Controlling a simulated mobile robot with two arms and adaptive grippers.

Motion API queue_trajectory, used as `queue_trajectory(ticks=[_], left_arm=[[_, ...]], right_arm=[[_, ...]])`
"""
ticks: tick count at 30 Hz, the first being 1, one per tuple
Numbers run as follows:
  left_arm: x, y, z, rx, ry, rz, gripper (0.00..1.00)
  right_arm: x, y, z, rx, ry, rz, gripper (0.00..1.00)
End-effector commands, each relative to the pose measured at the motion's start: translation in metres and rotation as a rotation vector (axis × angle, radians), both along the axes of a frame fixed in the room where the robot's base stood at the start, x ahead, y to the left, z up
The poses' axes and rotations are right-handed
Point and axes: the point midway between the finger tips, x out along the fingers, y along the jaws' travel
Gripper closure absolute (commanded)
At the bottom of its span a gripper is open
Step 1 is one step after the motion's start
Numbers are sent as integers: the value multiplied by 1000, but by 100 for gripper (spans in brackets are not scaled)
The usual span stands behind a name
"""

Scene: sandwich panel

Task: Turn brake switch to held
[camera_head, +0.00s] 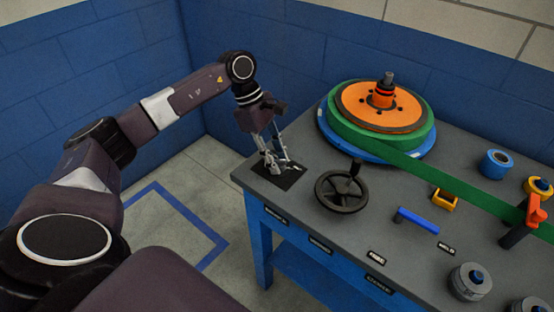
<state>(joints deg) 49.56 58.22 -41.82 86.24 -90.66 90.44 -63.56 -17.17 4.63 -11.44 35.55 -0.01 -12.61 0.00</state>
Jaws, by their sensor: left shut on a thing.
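My left gripper (277,166) reaches down to the left corner of the grey table. Its fingers are shut on a small switch at a dark square plate (287,182), which I take to be the brake switch. The fingers hide most of the switch, so I cannot tell which way it is turned. Small labels sit near the plate, too small to read. My right gripper is not in view.
A black handwheel (342,191) with an upright knob stands right of the plate. Behind it is a large orange and green reel (381,106), its green band (440,178) running right. A blue handle (418,220) lies in front. Blue walls close off the back and left.

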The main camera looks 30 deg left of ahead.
Motion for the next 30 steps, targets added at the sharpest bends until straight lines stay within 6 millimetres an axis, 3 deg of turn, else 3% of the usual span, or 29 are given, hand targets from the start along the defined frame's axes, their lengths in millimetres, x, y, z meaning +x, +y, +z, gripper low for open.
queue_trajectory(ticks=[7, 8, 12, 23, 30], left_arm=[[1, 1, 2, 1, -5, 1, 98], [1, 1, 2, 1, -5, 1, 73], [1, 1, 1, 1, -4, 1, 57], [1, 2, 5, 1, -3, 1, 57], [0, 18, 42, 2, -6, 4, 57]], right_arm=[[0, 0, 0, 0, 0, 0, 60], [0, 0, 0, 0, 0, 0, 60], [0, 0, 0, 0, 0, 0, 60], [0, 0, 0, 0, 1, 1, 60], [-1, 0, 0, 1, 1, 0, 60]])
